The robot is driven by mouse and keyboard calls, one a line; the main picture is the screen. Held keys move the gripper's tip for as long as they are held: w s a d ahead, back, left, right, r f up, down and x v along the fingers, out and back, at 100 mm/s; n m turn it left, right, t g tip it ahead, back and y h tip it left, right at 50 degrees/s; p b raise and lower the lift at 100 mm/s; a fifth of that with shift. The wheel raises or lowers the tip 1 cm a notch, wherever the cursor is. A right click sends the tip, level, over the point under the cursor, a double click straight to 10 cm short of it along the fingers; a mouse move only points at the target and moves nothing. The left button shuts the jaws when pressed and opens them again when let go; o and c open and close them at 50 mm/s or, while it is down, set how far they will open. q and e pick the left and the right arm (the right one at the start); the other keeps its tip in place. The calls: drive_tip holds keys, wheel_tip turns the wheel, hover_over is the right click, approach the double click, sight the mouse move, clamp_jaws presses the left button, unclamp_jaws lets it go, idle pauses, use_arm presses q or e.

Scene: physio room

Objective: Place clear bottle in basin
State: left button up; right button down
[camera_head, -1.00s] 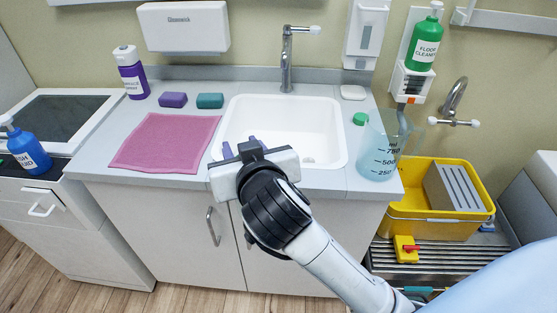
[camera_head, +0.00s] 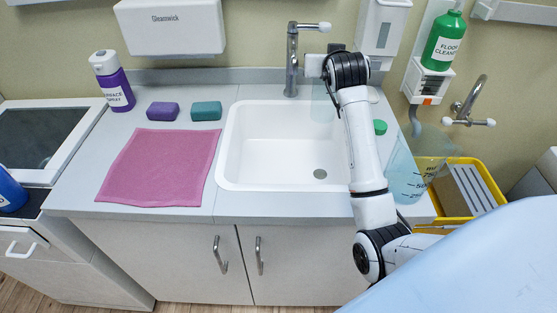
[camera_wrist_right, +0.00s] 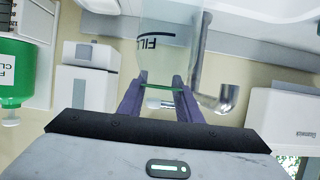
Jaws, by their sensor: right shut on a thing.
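The white basin (camera_head: 262,150) is set in the counter and looks empty, with a drain at its lower right. My right gripper (camera_head: 318,66) is above the basin's back right corner, beside the tap, with its fingers hard to make out. The right wrist view shows its purple fingers (camera_wrist_right: 165,92) shut on the clear bottle (camera_wrist_right: 168,35), which has dark "FILL" lettering. In the head view the clear bottle (camera_head: 322,101) is a faint see-through shape below the gripper, over the basin's back right part. Whether it touches the basin cannot be told. My left gripper is out of view.
The tap (camera_head: 292,60) stands behind the basin. A clear measuring jug (camera_head: 404,178) and a green cap (camera_head: 380,127) are right of my right arm. A pink cloth (camera_head: 160,165), two sponges (camera_head: 206,111) and a purple spray bottle (camera_head: 112,80) are at left.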

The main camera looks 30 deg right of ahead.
drive_tip(key=a+f+b, duration=0.1)
drive_tip(key=f, duration=0.4)
drive_tip(key=w+a+f, duration=0.1)
drive_tip(key=f, duration=0.4)
drive_tip(key=w+a+f+b, duration=0.1)
drive_tip(key=f, duration=0.4)
drive_tip(key=shift+w+a+b, duration=0.2)
drive_tip(key=shift+b, duration=0.1)
drive_tip(key=shift+w+a+r, duration=0.1)
drive_tip(key=shift+w+a, duration=0.2)
drive_tip(key=shift+a, duration=0.2)
drive_tip(key=a, duration=0.1)
drive_tip(key=w+a+f, duration=0.1)
drive_tip(key=shift+w+a+b, duration=0.3)
drive_tip(key=shift+a, duration=0.05)
drive_tip(key=shift+f, duration=0.15)
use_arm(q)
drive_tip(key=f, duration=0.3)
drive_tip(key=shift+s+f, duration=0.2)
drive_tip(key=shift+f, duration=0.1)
use_arm(e)
drive_tip(key=shift+d, duration=0.1)
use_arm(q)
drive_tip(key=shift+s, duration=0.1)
